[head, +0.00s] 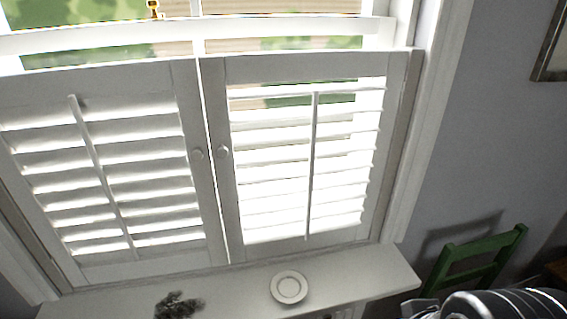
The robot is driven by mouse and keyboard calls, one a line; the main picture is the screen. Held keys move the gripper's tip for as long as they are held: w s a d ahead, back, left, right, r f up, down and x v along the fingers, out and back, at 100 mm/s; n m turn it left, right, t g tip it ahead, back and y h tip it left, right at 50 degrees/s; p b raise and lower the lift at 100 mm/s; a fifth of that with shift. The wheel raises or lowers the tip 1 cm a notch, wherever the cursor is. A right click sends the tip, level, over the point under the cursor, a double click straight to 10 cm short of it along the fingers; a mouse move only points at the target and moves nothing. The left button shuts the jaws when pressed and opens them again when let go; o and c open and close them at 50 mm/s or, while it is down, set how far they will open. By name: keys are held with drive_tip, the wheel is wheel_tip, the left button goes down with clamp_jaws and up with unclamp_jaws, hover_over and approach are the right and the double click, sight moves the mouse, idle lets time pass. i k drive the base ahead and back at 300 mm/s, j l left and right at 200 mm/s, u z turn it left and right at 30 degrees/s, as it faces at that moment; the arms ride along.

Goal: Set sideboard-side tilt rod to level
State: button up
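Two white shutter panels stand shut side by side in the window. The left panel (188,95) has a thin vertical tilt rod (100,172). Its slats show broad grey faces with bright strips between, so they look tilted. The right panel (232,190) has its own tilt rod (312,165). Its slats look closer to level, and the outside shows through the upper gaps. I cannot tell for sure which rod is on the sideboard side. Grey, ringed metal at the bottom right corner looks like part of my arm. My gripper cannot be made out.
Each panel has a small round knob near the middle seam. A white sill (350,277) runs below, bearing a small white dish (289,287) and a dark grey sprig-like thing (179,304). A green chair (478,258) stands at the right by the wall. A framed picture (552,55) hangs upper right.

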sight(73, 101)
drive_tip(key=i+j, duration=0.35)
drive_tip(key=j+u, duration=0.15)
drive_tip(key=u, duration=0.25)
drive_tip(key=i+j+u, duration=0.1)
drive_tip(key=u, duration=0.25)
drive_tip(key=j+u, duration=0.15)
drive_tip(key=u, duration=0.25)
drive_tip(key=i+u, duration=0.1)
drive_tip(key=u, duration=0.25)
drive_tip(key=k+l+z, duration=0.1)
drive_tip(key=k+z, duration=0.15)
drive_tip(key=k, duration=0.25)
drive_tip(key=i, duration=0.45)
drive_tip(key=l+z, duration=0.05)
